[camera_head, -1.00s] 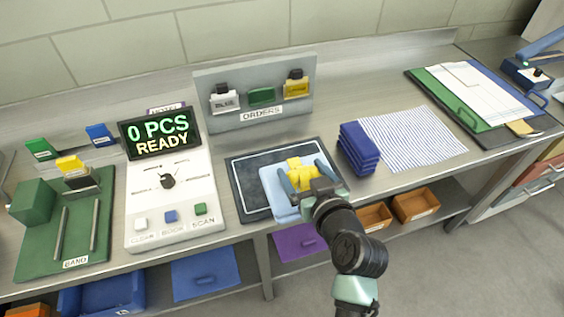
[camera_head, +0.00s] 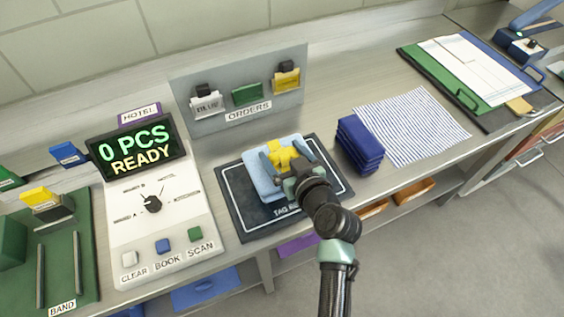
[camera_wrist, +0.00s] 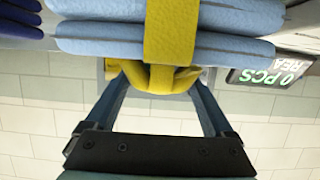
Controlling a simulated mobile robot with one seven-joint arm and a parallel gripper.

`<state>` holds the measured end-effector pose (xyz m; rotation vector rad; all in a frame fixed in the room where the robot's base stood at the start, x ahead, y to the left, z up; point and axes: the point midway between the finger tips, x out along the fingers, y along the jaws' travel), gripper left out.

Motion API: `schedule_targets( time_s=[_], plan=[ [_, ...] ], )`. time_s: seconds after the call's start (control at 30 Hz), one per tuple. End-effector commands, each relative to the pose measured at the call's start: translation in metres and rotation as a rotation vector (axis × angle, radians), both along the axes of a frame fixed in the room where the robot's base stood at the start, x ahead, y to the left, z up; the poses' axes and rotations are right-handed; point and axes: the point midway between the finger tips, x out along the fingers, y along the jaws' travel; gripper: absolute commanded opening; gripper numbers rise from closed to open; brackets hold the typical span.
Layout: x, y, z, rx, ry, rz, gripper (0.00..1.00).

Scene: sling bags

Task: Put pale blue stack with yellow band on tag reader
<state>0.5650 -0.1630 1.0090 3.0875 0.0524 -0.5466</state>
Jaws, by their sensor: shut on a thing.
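The pale blue stack (camera_head: 259,184) with its yellow band (camera_head: 286,156) is at the tag reader (camera_head: 233,218), a dark mat with a white outline. In the head view it covers the middle of the mat; whether it touches the mat is hard to tell. My gripper (camera_head: 284,163) is shut on the yellow band at the top of the stack. In the wrist view the fingers (camera_wrist: 160,85) close around the bunched band, with the pale blue folds (camera_wrist: 105,35) beyond. My arm hides the reader's front right part.
A dark blue folded stack (camera_head: 359,146) stands right of the reader, beside a striped cloth (camera_head: 412,135). A control panel (camera_head: 158,213) with a screen (camera_head: 135,150) reading "0 PCS READY" is on the left. An orders rack (camera_head: 240,90) stands behind.

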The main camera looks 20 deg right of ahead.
Motion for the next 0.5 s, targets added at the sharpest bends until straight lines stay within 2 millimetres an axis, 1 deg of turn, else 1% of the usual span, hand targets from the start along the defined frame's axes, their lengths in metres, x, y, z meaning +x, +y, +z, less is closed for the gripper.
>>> schedule_targets(
  time_s=[0.07,0.2,0.27,0.37,0.5],
  plan=[
    [0.001,0.000,-0.005,0.001,-0.005,-0.001,0.00],
    [0.001,0.000,-0.026,0.002,-0.004,-0.001,0.00],
    [0.001,0.000,-0.032,0.000,-0.005,-0.002,0.00],
    [0.001,0.000,-0.036,-0.001,-0.006,-0.001,0.00],
    [0.001,0.000,-0.035,-0.001,-0.006,-0.002,0.00]
  ],
)
